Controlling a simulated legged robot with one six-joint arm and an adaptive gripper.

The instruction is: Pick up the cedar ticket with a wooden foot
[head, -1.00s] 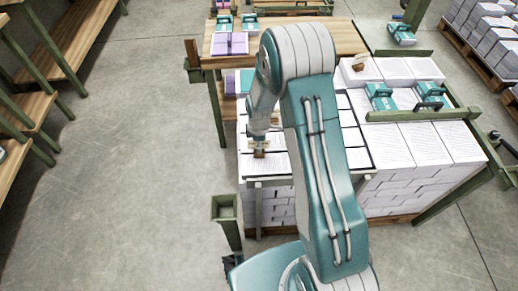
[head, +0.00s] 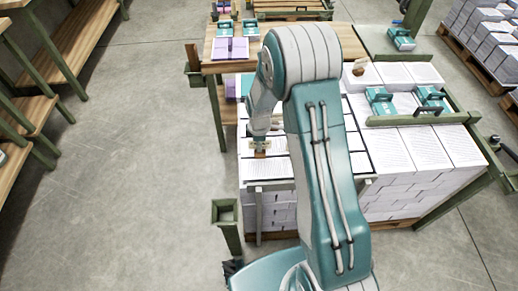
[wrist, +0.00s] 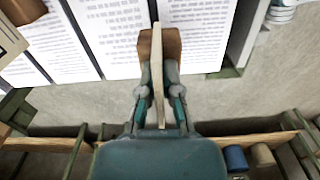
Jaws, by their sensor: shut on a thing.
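My gripper (wrist: 158,88) is shut on the cedar ticket (wrist: 157,72), a thin pale upright slip seen edge-on between the two fingers in the wrist view. Its brown wooden foot (wrist: 173,50) shows beyond the fingertips, over or on the printed sheets. In the head view my gripper (head: 261,144) is above the front-left sheet stacks, with the brown foot (head: 260,154) just below it. I cannot tell whether the foot touches the paper. My arm hides part of the stacks.
Sheet stacks (head: 448,141) fill the right side, with teal boxed items (head: 381,101) and another brown-footed piece (head: 359,69) on top. A wooden table (head: 345,42) stands behind. A green bin (head: 225,212) stands at the front left. The floor (head: 130,150) at left is clear.

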